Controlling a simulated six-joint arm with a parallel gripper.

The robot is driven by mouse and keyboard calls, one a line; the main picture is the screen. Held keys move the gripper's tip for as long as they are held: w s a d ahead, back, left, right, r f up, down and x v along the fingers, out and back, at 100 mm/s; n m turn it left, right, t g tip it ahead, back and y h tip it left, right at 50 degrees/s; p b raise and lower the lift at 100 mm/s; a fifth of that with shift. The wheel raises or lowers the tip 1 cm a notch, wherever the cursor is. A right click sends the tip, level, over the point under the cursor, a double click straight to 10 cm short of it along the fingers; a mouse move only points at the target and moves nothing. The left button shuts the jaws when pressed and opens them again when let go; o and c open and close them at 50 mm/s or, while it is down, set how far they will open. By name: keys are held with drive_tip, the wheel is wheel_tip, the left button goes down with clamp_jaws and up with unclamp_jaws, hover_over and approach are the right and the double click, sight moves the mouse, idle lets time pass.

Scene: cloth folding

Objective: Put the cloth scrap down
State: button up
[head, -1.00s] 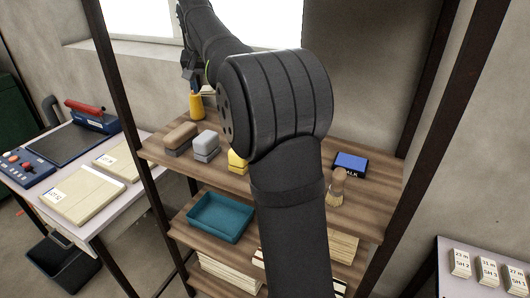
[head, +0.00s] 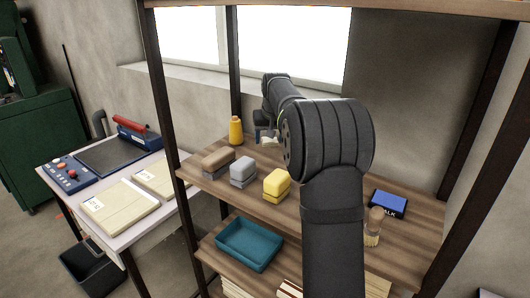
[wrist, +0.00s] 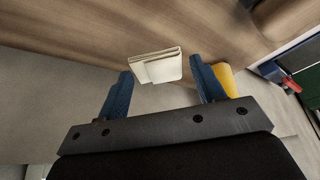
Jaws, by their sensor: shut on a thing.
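The cloth scrap is a small folded cream piece. In the wrist view the cloth scrap (wrist: 160,67) sits between the tips of the two blue fingers of my gripper (wrist: 161,76), which is shut on it. In the head view my gripper (head: 262,136) is at the back of the wooden shelf board (head: 236,202), just right of the yellow bottle. A pale bit of the cloth scrap (head: 269,141) shows below the fingers there; my arm hides part of that area. I cannot tell whether the cloth touches the board.
A yellow bottle (head: 236,131) stands left of my gripper. Brown (head: 217,159), grey (head: 243,171) and yellow blocks (head: 277,184) line the board's front. A blue box (head: 388,203) and a brush (head: 373,226) are at the right. A teal tray (head: 249,244) is on the shelf below.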

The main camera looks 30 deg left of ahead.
sight(262, 138)
drive_tip(key=a+f, duration=0.1)
drive_tip(key=a, duration=0.1)
drive_tip(key=shift+s+a+f, duration=0.3)
drive_tip(key=shift+a+f, duration=0.05)
drive_tip(key=shift+f, duration=1.95)
drive_tip(key=shift+f, duration=0.1)
drive_tip(key=o, duration=0.9)
drive_tip(key=shift+o, duration=0.2)
drive_tip(key=v, duration=1.2)
